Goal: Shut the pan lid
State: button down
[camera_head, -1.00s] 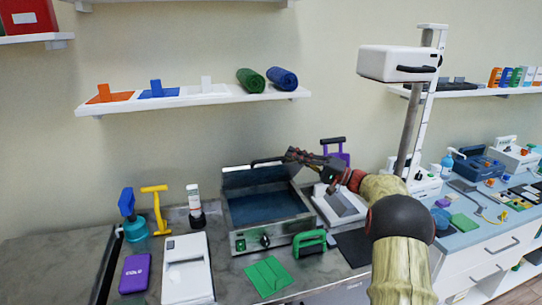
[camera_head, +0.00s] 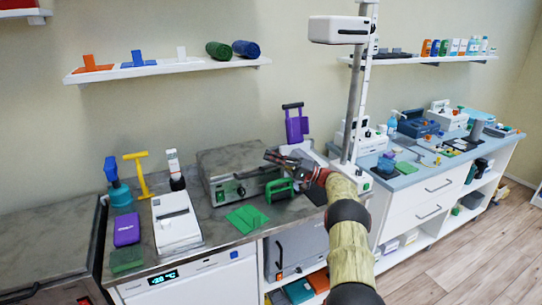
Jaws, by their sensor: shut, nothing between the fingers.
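The pan (camera_head: 222,191) is a grey metal box with a green knob on its front, standing on the counter. Its flat grey lid (camera_head: 238,160) lies down over the top, and the blue inside is hidden. I cannot tell whether a small gap remains at the rim. My gripper (camera_head: 268,157) is shut and empty at the right side of the lid, close to its upper surface. Whether it touches the lid is unclear. The lid's handle is not clearly visible.
A green handled block (camera_head: 279,190) and green folded sheet (camera_head: 246,218) sit by the pan's front. A white device (camera_head: 176,222) stands to the left. A purple handled item (camera_head: 295,125) is behind my gripper.

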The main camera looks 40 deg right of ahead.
jog(key=shift+s+f+n, duration=0.1)
jog(key=shift+f+n, duration=0.2)
jog(key=shift+f, duration=0.2)
jog(key=shift+s, duration=0.1)
jog(key=v, duration=1.2)
jog(key=shift+f, duration=0.2)
jog(key=shift+a, duration=0.1)
